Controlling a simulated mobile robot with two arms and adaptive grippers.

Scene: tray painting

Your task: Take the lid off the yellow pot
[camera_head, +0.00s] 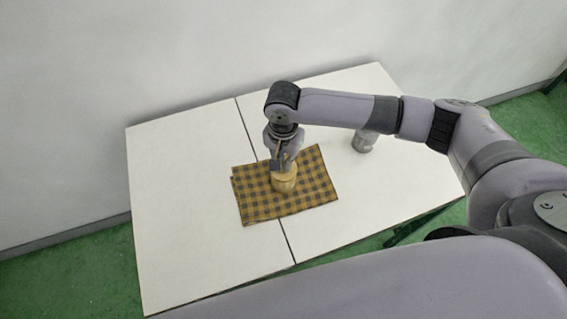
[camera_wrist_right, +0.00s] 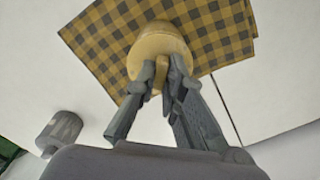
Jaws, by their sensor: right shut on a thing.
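The yellow pot (camera_head: 285,186) stands upright on a yellow and dark checked cloth (camera_head: 254,207) near the middle of the table. Its lid (camera_wrist_right: 146,50) shows from above in the right wrist view, with a knob (camera_wrist_right: 161,72) on it. My right gripper (camera_head: 281,165) reaches down over the pot from above. In the right wrist view its fingers (camera_wrist_right: 162,75) are shut on the lid's knob. The lid appears to sit on the pot; I cannot tell whether there is a gap. My left gripper is not in view.
A grey cylindrical object (camera_head: 362,143) stands on the table to the right of the cloth, partly behind my right arm. It also shows at the left of the right wrist view (camera_wrist_right: 60,131). The white table (camera_head: 180,190) is otherwise clear, with a wall behind it.

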